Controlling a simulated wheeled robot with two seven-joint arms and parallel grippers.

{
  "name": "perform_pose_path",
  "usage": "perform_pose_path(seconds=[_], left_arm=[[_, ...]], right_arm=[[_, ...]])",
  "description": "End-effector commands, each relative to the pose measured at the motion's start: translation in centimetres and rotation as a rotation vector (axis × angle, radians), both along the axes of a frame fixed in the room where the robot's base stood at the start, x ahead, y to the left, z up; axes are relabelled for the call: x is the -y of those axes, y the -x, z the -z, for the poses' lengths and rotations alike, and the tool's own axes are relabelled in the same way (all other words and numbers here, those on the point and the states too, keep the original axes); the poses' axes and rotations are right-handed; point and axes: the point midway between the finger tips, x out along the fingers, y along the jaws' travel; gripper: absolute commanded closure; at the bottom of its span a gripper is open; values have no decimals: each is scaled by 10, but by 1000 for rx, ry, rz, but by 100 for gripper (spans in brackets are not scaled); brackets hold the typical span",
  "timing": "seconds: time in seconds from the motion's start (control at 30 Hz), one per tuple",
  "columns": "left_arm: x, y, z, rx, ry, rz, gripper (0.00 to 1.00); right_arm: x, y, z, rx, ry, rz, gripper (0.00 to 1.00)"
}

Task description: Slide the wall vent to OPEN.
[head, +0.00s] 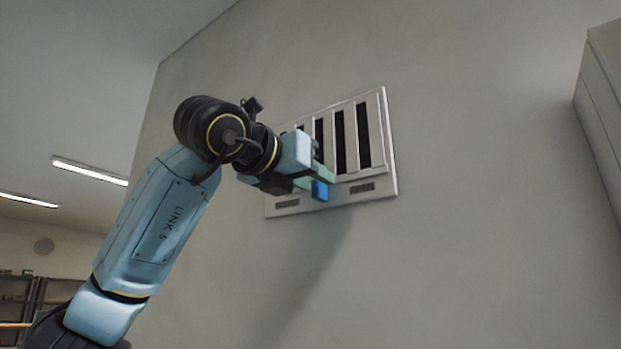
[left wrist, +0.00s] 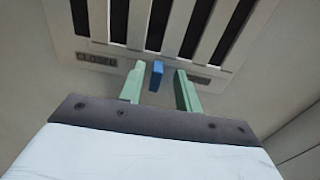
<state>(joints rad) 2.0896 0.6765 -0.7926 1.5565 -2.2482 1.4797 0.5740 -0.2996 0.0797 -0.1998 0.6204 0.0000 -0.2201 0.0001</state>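The wall vent (head: 391,160) is a white panel with dark vertical slots, high on the wall; its upper left part is hidden by my arm in the head view. A small blue slider tab (head: 320,191) sticks out below the slots. In the left wrist view the tab (left wrist: 156,76) stands between the two green fingers of my left gripper (left wrist: 160,88), with gaps on both sides. The gripper is open around it. A label reading CLOSED (left wrist: 97,59) is left of the tab; a second label (left wrist: 200,80) on the right is too small to read. My right gripper is not in view.
A grey cabinet-like block (head: 603,95) stands at the far right. Shelves (head: 20,295) are in the back left. Ceiling lights (head: 88,170) are at the upper left. The wall right of and below the vent is clear.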

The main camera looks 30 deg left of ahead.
Motion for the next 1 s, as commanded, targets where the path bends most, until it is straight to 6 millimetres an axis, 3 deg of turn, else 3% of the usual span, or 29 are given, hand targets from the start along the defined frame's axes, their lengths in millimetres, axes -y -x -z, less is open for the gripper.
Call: perform_pose_path(seconds=[0.17,0.4,0.6,0.8,1.0], left_arm=[[-2,25,1,6,0,0,66],[-6,80,2,7,-1,0,66],[-8,116,0,5,0,1,66],[-9,131,0,3,0,1,66],[-10,132,0,2,0,1,66]], right_arm=[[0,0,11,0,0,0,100],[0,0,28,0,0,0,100],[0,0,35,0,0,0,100],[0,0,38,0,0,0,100],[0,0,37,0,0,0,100]])
